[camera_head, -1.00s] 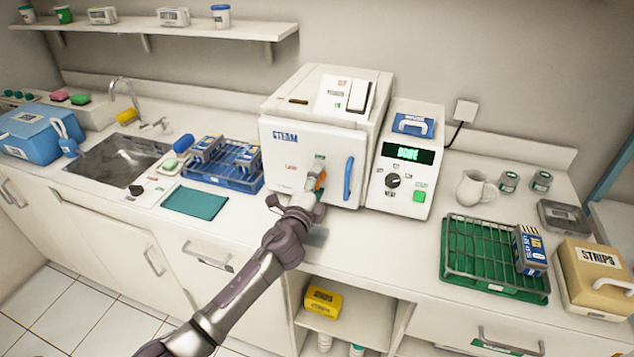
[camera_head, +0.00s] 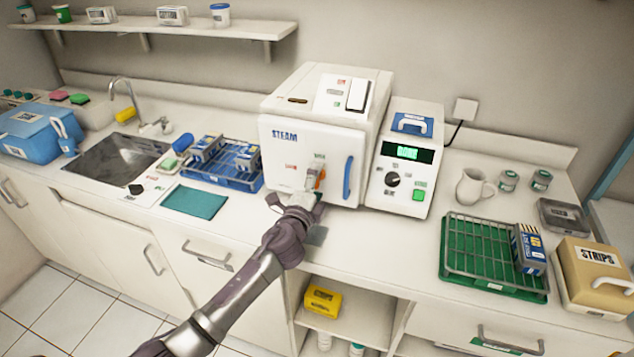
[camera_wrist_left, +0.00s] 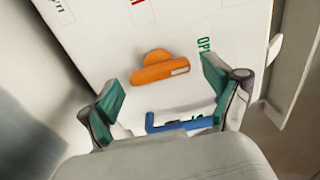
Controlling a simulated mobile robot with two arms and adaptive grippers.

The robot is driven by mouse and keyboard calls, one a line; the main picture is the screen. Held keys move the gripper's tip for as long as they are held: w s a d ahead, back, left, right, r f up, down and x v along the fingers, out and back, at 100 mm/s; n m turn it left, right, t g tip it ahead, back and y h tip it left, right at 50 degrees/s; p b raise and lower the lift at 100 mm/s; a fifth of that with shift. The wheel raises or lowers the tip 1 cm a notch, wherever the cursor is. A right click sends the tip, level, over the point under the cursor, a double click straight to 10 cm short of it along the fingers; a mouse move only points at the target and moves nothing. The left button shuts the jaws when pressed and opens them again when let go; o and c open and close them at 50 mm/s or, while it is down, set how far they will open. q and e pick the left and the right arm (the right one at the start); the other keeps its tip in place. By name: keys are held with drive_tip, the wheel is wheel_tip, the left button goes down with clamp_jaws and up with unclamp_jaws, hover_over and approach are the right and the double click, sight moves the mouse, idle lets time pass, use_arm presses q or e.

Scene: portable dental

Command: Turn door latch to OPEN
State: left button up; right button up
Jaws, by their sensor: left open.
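The white STEAM unit (camera_head: 290,150) stands on the counter with its front door closed. The orange door latch (camera_wrist_left: 160,68) is on the door front; in the head view it (camera_head: 320,178) is partly covered by my gripper. A green OPEN label (camera_wrist_left: 205,46) is beside it, partly hidden by a finger. In the wrist view the latch lies roughly across, slightly tilted. My left gripper (camera_wrist_left: 168,108) is open, fingers spread on either side just short of the latch, with nothing between the pads. A blue door handle (camera_head: 348,178) is to the right of the latch. My right gripper is out of view.
A control box (camera_head: 406,160) with a green display stands right of the unit. A blue rack (camera_head: 225,180) of packs and a teal mat (camera_head: 195,202) lie to the left. A green tray with a wire rack (camera_head: 495,283) is at the right.

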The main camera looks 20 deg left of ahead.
use_arm(q)
drive_tip(key=shift+s, duration=0.1)
drive_tip(key=s, duration=1.1)
drive_tip(key=shift+s+a, duration=0.25)
drive_tip(key=shift+s, duration=0.15)
